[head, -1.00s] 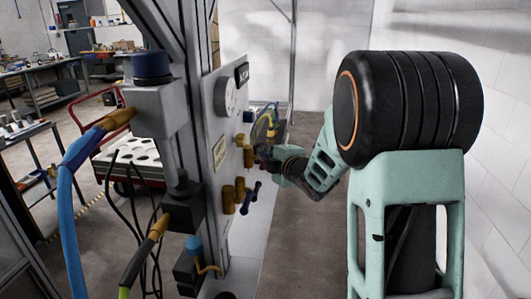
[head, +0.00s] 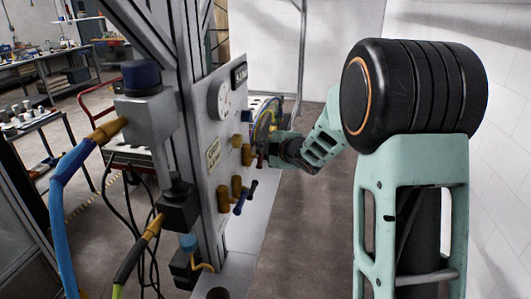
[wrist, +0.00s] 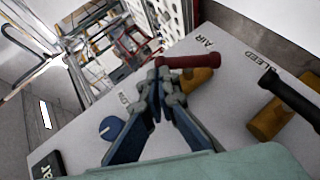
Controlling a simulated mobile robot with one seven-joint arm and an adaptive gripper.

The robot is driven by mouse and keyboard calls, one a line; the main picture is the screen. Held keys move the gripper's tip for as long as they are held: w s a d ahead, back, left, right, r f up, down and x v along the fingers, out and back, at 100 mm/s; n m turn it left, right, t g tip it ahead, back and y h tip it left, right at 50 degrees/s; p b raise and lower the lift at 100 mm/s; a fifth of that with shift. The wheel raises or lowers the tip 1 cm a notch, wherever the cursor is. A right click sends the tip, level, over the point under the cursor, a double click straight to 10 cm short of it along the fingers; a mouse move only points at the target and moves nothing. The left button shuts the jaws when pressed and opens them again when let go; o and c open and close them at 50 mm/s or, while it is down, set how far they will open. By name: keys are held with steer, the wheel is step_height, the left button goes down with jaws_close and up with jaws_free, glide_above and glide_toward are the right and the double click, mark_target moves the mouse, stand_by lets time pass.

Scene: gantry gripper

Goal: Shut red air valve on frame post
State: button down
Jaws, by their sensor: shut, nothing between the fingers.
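The red air valve has a red bar handle (wrist: 190,61) on a brass body (wrist: 197,80), beside the word AIR on the grey panel (wrist: 230,75) in the wrist view. My gripper (wrist: 158,72) is shut and empty. Its fingertips are at the left end of the red handle and overlap it in the picture. I cannot tell whether they touch it. In the head view my gripper (head: 268,157) is close to the panel's face (head: 226,128), and the red handle is a small dark red bit (head: 260,161) by the fingertips.
A black-handled valve (wrist: 290,98) marked BLEED sits to the right in the wrist view. A blue knob (wrist: 110,128) is at the left. In the head view a gauge (head: 224,98) is above, blue hose (head: 62,215) hangs at the left, and floor (head: 305,220) is open right of the panel.

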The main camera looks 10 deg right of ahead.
steer(key=shift+w+d+f+b, duration=0.2)
steer(key=shift+w+b, duration=0.1)
steer(key=shift+w, duration=0.45)
steer(key=shift+w+d+f+b, duration=0.15)
steer(key=shift+w+b, duration=0.1)
steer(key=shift+w, duration=0.5)
steer(key=shift+r, duration=0.25)
stand_by(0.6)
